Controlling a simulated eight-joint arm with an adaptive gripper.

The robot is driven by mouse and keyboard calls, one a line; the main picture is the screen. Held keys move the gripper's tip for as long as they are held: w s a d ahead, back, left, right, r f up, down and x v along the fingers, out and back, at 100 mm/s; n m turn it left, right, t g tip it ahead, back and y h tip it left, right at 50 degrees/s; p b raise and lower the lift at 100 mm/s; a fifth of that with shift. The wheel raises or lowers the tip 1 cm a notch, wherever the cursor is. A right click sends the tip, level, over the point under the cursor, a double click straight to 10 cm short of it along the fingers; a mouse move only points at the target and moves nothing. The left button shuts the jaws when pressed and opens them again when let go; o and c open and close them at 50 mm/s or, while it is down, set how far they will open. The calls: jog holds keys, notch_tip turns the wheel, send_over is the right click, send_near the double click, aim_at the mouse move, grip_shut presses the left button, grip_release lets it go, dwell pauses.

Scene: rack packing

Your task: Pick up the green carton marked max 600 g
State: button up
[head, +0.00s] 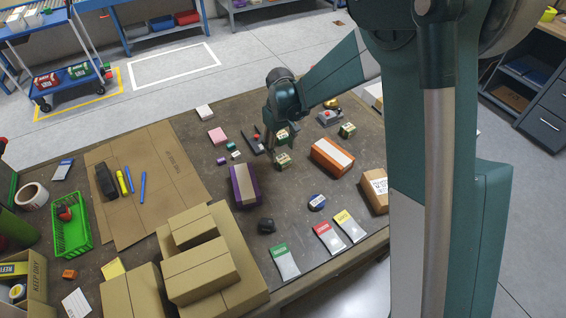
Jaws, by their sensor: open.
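Several small green cartons with pale labels are on the brown table; their print is too small to read, so I cannot tell which is marked max 600 g. One green carton (283,160) stands just below and right of my gripper (271,148). Another green carton (283,135) shows right beside the gripper, partly hidden by it. A third green carton (347,130) stands farther right, near the arm. My gripper points down, open, low over the table's middle. I cannot tell whether it touches a carton.
A purple box (245,185) and an orange box (332,156) stand near the gripper. Large cardboard boxes (201,272) fill the front. A green basket (71,228) is at left.

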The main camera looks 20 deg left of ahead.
aim_at(281, 156)
dwell(0.3)
jog(key=shift+f+b, duration=0.5)
jog(key=shift+f, duration=2.15)
jog(key=c, duration=1)
